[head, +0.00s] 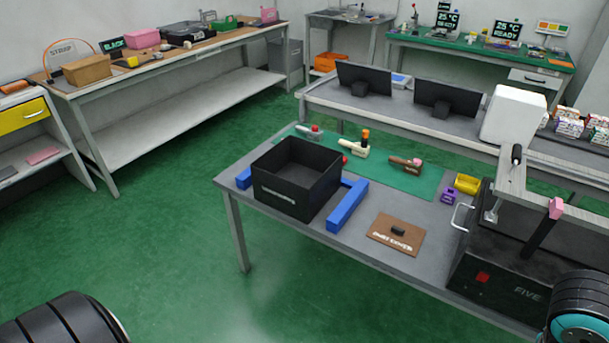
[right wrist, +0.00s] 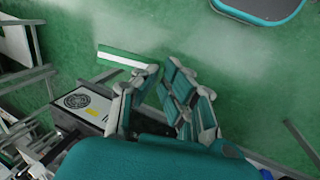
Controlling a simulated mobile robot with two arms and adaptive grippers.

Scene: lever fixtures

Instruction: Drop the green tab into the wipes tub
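I cannot pick out the green tab or the wipes tub for certain. In the head view only a dark and teal part of my right arm shows at the lower right. My left gripper is not in view; a dark rounded part of my left arm shows at the lower left.
A grey table (head: 277,226) holds a black open box (head: 290,192), blue bars (head: 347,206), a green mat (head: 425,183), a brown mat (head: 395,234) and a yellow tray (head: 467,184). A black machine (head: 500,284) fills its right end. Open floor (head: 160,230) lies to the left.

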